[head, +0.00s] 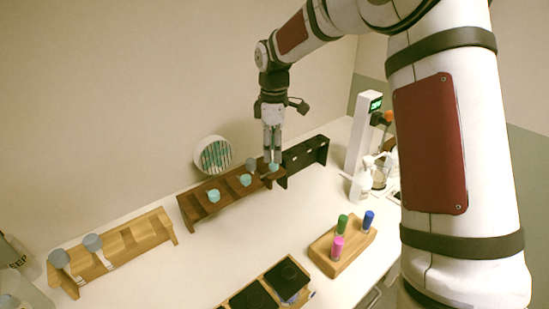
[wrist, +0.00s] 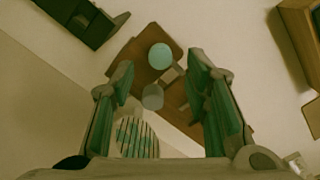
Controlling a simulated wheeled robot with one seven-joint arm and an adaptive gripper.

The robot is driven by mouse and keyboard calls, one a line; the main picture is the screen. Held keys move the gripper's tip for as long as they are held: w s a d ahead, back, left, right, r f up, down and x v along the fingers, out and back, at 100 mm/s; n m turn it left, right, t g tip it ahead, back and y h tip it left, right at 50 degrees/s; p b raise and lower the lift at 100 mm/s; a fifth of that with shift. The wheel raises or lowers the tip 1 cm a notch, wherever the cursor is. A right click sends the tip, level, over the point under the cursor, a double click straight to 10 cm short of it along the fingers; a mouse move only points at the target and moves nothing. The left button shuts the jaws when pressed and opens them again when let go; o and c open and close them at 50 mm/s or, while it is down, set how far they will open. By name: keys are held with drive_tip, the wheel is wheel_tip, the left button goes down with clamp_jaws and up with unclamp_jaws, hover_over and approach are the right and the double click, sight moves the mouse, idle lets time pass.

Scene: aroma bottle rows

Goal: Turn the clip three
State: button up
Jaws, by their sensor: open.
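I cannot tell which piece is the clip. My gripper (head: 272,154) is open and points down over the right end of a brown wooden rack (head: 190,209). A teal round cap (head: 274,168) sits right below the fingertips. It also shows in the wrist view (wrist: 159,56), ahead of and between the open fingers (wrist: 161,72). A grey round piece (wrist: 152,96) also lies between the fingers in that view; it shows just left of my gripper in the head view (head: 251,164). More teal caps (head: 245,180) (head: 213,196) stand along the rack. Nothing is visibly held.
A dark rack (head: 306,155) adjoins on the right. A light wood rack (head: 129,246) with grey-topped pieces stands at left. A white striped disc (head: 215,155) is by the wall. A wooden block (head: 328,262) holds coloured pieces in front. White table between is clear.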

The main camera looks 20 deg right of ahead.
drive_tip(key=shift+f, duration=1.95)
drive_tip(key=shift+c, duration=0.6)
clamp_jaws()
